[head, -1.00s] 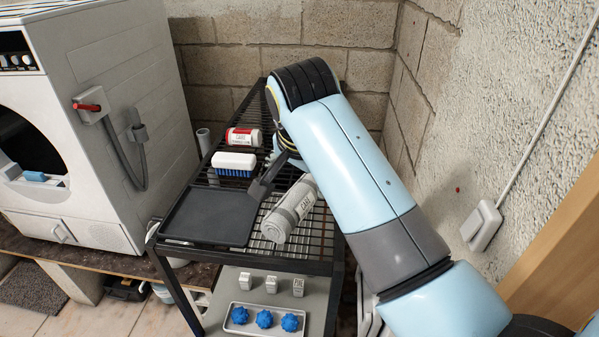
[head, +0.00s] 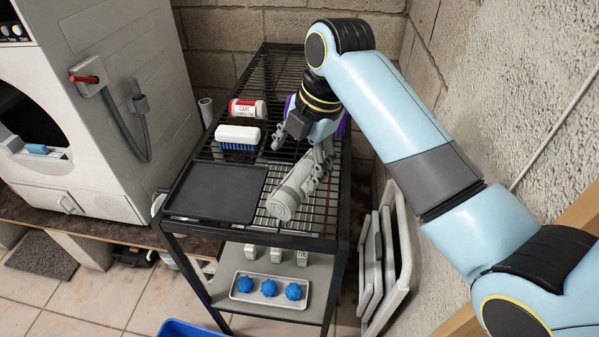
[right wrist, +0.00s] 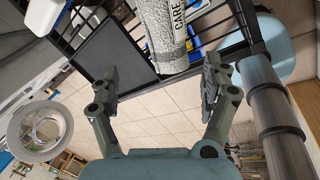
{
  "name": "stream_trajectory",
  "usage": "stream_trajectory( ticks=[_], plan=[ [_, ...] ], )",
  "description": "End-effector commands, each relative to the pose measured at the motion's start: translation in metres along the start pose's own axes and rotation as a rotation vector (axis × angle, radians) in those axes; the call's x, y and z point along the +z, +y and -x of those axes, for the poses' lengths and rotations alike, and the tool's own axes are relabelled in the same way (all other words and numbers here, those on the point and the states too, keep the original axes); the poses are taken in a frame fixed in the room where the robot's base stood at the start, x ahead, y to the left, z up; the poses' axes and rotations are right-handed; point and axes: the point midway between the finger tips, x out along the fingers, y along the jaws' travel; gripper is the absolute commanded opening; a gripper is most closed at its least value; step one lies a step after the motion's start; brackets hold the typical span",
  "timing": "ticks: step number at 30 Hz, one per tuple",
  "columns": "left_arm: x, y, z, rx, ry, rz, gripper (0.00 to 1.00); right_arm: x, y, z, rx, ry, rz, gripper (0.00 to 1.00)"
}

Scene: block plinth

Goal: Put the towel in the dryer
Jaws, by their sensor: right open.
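The towel (head: 291,191) is a light grey roll with printed lettering. It lies on the wire top of a black rack, right of a dark tray. In the right wrist view the towel (right wrist: 166,30) lies ahead, between the lines of the two fingers. My right gripper (head: 301,165) is open and empty, close to the towel's far end; I cannot tell if it touches. The dryer (head: 150,65) is a white machine at the left with a dark round opening (head: 28,120). My left gripper is not in view.
The dark tray (head: 215,192), a white and blue brush (head: 238,138) and a red and white can (head: 248,108) are on the rack. Blue balls (head: 269,288) sit in a tray on the lower shelf. Folded white frames (head: 385,260) stand right of the rack, near the wall.

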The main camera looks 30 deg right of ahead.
Motion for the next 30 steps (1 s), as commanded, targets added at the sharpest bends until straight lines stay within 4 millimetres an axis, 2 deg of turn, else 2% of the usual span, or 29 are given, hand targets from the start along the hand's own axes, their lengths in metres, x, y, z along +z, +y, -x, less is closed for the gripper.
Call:
stream_trajectory(
  ticks=[3,7,15,20,27,30],
  plan=[
    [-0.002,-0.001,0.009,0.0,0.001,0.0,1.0,0.011,-0.003,0.01,-0.013,0.024,0.188,0.81],
    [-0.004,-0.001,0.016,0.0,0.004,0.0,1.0,0.029,-0.005,0.015,-0.023,0.007,0.193,0.81],
    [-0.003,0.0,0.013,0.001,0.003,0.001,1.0,0.029,-0.006,-0.029,-0.023,0.006,0.191,0.81],
    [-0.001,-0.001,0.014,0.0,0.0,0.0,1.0,0.029,-0.006,-0.041,-0.023,0.006,0.19,0.81],
    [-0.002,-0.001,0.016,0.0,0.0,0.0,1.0,0.031,-0.01,-0.077,-0.024,0.005,0.19,0.81],
    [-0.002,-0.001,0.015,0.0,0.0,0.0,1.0,0.031,-0.01,-0.087,-0.022,0.003,0.19,0.81]
  ],
)
